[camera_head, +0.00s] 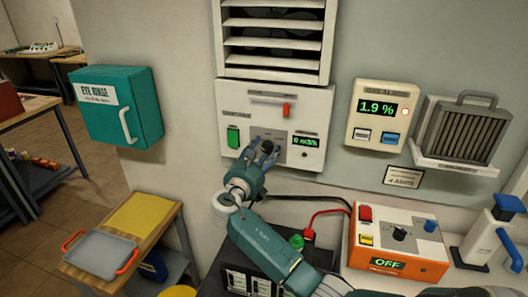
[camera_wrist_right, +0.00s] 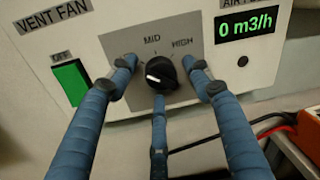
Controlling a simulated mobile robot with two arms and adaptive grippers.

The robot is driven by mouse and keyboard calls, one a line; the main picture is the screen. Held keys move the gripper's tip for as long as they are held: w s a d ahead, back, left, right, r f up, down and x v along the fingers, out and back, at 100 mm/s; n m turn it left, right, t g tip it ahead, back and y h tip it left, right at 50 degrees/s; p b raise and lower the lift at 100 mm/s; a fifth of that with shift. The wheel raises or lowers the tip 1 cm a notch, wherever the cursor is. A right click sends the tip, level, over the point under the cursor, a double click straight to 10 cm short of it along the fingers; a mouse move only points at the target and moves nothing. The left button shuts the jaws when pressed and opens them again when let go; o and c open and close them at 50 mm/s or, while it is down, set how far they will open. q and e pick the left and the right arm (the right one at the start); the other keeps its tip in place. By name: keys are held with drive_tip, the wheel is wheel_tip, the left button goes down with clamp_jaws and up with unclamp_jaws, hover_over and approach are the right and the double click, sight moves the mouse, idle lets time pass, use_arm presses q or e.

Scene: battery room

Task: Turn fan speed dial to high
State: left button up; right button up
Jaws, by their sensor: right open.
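The black fan speed dial (camera_wrist_right: 160,74) sits on a grey plate of the vent fan panel (camera_head: 261,105), on the wall below a louvred vent. In the right wrist view, its white mark is on its left side, away from the MID and HIGH labels; any label at the left is hidden by a finger. My right gripper (camera_head: 264,150) is open, with three blue fingers spread around the dial, at left, right and below. In the wrist view (camera_wrist_right: 163,80) I cannot tell whether they touch it. In the head view, the gripper covers the dial. My left gripper is out of view.
A green switch (camera_wrist_right: 71,82) under an OFF label is left of the dial. The airflow display (camera_wrist_right: 247,33) reads 0 m3/h. A red lever (camera_head: 287,109) is above. An orange unit (camera_head: 398,243) reading OFF and red and black cables are at lower right.

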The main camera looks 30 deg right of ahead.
drive_tip(key=shift+c, duration=1.3)
drive_tip(key=c, duration=0.9)
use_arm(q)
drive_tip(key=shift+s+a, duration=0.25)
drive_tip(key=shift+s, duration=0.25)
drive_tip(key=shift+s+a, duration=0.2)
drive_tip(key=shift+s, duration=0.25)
